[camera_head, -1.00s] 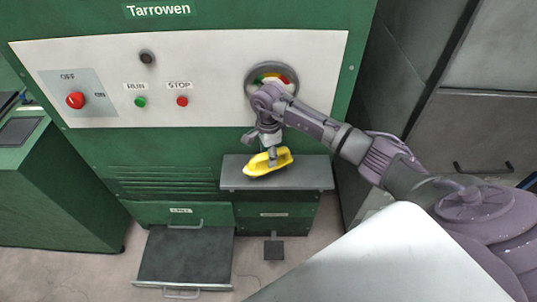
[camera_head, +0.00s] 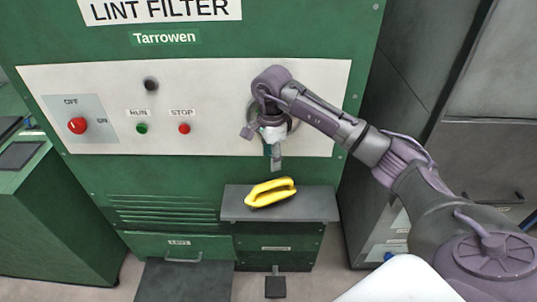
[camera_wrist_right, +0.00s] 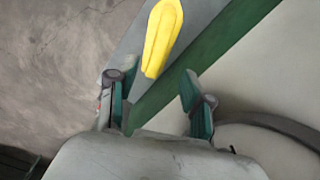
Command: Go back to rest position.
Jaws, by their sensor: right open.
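My right gripper (camera_head: 262,148) is open and empty in front of the machine's white panel, above a small grey shelf. A yellow object with a handle-like loop (camera_head: 270,192) lies on the grey shelf (camera_head: 315,205), below and apart from the gripper. In the right wrist view, my right gripper (camera_wrist_right: 158,108) has its two fingers spread, and the yellow object (camera_wrist_right: 162,38) is beyond them, not between them. My right arm covers most of the round gauge on the panel. My left gripper is not in view.
The green machine's panel carries a red OFF/ON knob (camera_head: 77,125), a green RUN button (camera_head: 142,128) and a red STOP button (camera_head: 184,128). A lint drawer (camera_head: 180,247) is below. A green cabinet (camera_head: 40,210) stands left, grey cabinets (camera_head: 480,150) right.

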